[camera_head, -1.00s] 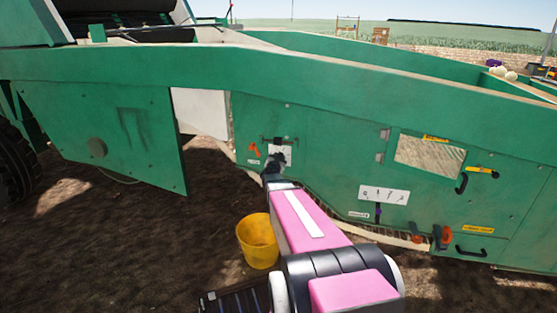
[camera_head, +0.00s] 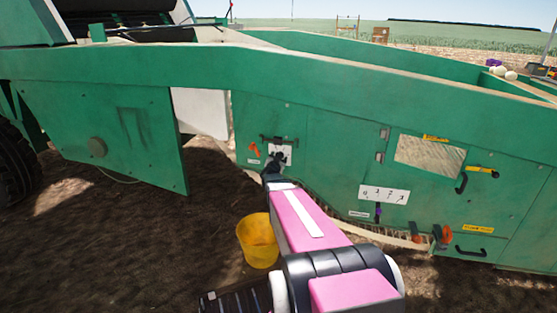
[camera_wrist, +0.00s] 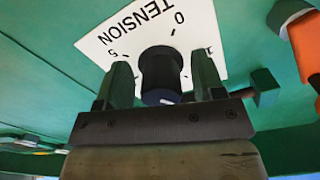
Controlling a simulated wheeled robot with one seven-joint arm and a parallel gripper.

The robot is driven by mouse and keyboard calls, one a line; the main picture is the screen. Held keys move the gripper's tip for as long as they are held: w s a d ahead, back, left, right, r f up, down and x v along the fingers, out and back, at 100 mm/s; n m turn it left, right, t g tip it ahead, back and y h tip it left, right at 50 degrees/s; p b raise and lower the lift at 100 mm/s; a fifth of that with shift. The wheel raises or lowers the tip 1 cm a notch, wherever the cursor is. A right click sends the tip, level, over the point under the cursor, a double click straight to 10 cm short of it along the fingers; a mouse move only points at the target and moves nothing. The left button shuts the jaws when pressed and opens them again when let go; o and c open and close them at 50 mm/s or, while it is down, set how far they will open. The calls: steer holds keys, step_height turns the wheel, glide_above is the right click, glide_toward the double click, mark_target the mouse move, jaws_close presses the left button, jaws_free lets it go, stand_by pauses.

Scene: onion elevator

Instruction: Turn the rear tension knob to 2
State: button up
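The black tension knob (camera_wrist: 160,72) sticks out from a white plate marked TENSION (camera_wrist: 115,42) on the green machine side. The digits 0 and 5 show on the plate; other marks are partly hidden. My gripper (camera_wrist: 164,85) is at the knob, with one finger on each side of it. The fingers are apart, and a narrow gap seems to show beside the knob, clearest on the right.
An orange-red handle (camera_head: 254,149) sits left of the plate; an orange part also shows in the wrist view (camera_wrist: 303,45). A numbered lever plate (camera_head: 384,194) is farther right. A yellow bucket (camera_head: 258,240) stands on the soil below my arm.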

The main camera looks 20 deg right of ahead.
steer(key=v, duration=1)
steer(key=shift+s+a, duration=0.25)
steer(key=shift+s, duration=0.1)
steer(key=s+a+f+n+g+y, duration=0.2)
steer(key=s+a+n+g+y, duration=0.15)
steer(key=a+y, duration=0.35)
steer(key=s+a+f+n+g+y, duration=0.25)
steer(key=s+a+n+y, duration=0.2)
steer(key=a, duration=0.45)
steer(key=s+a+f+n+g+h, duration=0.1)
steer(key=s+f+n+g, duration=0.1)
steer(key=s+g, duration=0.7)
steer(key=s, duration=0.8)
steer(key=shift+s+a, duration=0.3)
steer(key=shift+a, duration=0.1)
